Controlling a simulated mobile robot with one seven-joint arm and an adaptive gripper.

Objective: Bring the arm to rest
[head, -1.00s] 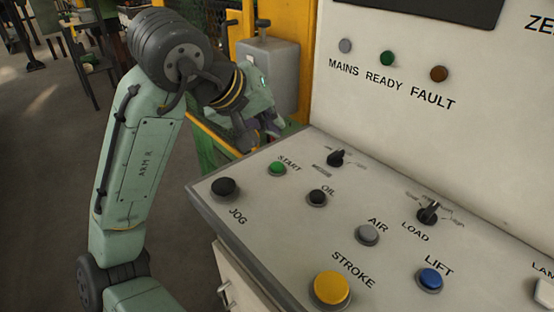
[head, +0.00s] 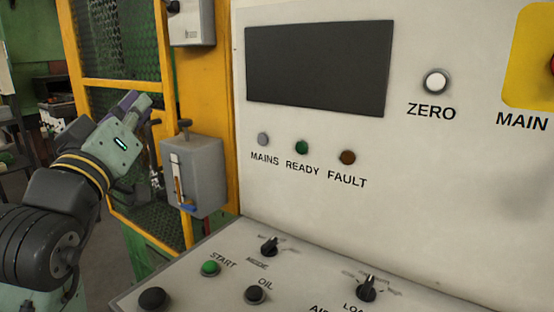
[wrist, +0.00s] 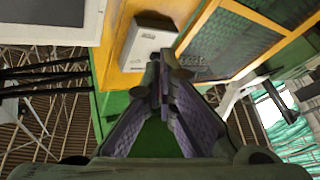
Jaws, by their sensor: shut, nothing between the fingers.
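My gripper (head: 138,101) is at the left of the head view, raised and pointing up and away beside the control console. It is apart from the console and holds nothing. In the wrist view its two purple-grey fingers (wrist: 162,92) meet at the tips, shut and empty. My arm bends at the lower left of the head view; its lower part is out of frame.
The control console (head: 330,215) fills the right, with a dark screen (head: 318,68), a white ZERO button (head: 436,82), lamps, knobs and buttons. A grey box (head: 196,175) and a yellow mesh guard frame (head: 215,110) stand close behind my gripper.

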